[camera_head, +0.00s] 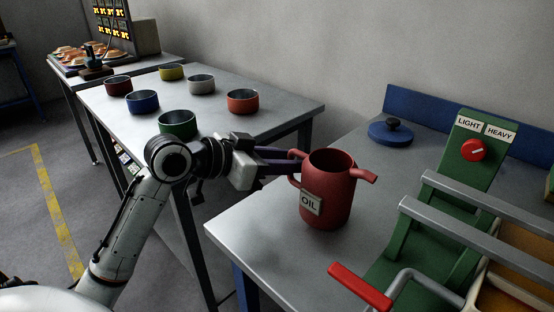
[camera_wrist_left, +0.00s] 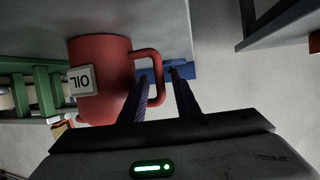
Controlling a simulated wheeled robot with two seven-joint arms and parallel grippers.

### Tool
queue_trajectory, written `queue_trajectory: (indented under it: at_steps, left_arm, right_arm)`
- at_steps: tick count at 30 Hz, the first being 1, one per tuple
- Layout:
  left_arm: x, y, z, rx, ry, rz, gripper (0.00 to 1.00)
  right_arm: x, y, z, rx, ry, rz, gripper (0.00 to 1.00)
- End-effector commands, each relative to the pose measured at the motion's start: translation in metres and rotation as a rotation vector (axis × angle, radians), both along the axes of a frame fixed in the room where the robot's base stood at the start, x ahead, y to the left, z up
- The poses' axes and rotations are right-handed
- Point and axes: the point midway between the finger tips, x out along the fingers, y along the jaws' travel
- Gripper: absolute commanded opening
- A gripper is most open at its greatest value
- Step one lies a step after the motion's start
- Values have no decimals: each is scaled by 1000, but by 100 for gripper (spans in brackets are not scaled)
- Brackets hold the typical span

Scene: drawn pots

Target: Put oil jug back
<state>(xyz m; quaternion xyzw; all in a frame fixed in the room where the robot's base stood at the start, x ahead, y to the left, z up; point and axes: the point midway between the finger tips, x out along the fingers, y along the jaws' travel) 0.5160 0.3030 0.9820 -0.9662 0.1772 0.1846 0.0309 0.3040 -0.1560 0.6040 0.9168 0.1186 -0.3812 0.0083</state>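The red oil jug (camera_head: 335,180) with an "OIL" label stands upright on the grey table (camera_head: 262,225), its spout pointing right. It also shows in the left wrist view (camera_wrist_left: 105,55), where its looped handle (camera_wrist_left: 158,62) points toward my fingers. My left gripper (camera_head: 292,160) is at the jug's handle side. In the left wrist view its two fingers (camera_wrist_left: 162,74) are apart, with the outer bar of the handle between them. I cannot tell whether either finger touches it. My right gripper is not in view.
A green machine (camera_head: 468,190) with a red "LIGHT/HEAVY" dial (camera_head: 473,150), grey bars and a red-handled lever (camera_head: 360,286) stands right of the jug. A blue lid (camera_head: 390,132) lies behind it. Several coloured pots, including a green one (camera_head: 177,124), stand on the left table (camera_head: 140,82).

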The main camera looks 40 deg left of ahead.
Motion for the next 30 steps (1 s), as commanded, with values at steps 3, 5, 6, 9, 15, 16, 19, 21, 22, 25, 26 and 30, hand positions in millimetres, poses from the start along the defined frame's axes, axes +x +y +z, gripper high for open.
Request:
queue_trajectory:
  at_steps: [3,5,6,9,15,16,19,21,22,25,26,30]
  left_arm:
    - [-11,5,4,2,-1,2,29]
    - [-21,9,8,4,1,2,29]
    - [-28,11,11,7,2,1,29]
    - [-48,19,19,5,0,3,29]
    - [-81,31,33,5,1,2,29]
    - [-85,33,35,2,1,1,29]
    - [-94,37,40,1,0,3,29]
    - [-99,38,42,1,1,2,29]
    - [-100,39,42,2,0,1,29]
    - [-103,39,44,2,0,1,29]
    - [-104,39,44,2,0,1,29]
    - [-104,39,44,1,1,0,29]
  right_arm:
    - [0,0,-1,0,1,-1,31]
    - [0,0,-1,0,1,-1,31]
    - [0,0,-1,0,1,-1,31]
    - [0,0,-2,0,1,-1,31]
    - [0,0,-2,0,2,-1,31]
    - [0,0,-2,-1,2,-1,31]
    - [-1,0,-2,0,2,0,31]
    - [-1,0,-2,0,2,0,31]
    - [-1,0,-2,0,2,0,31]
    - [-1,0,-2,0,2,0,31]
    - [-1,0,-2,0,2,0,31]
    - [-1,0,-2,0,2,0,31]
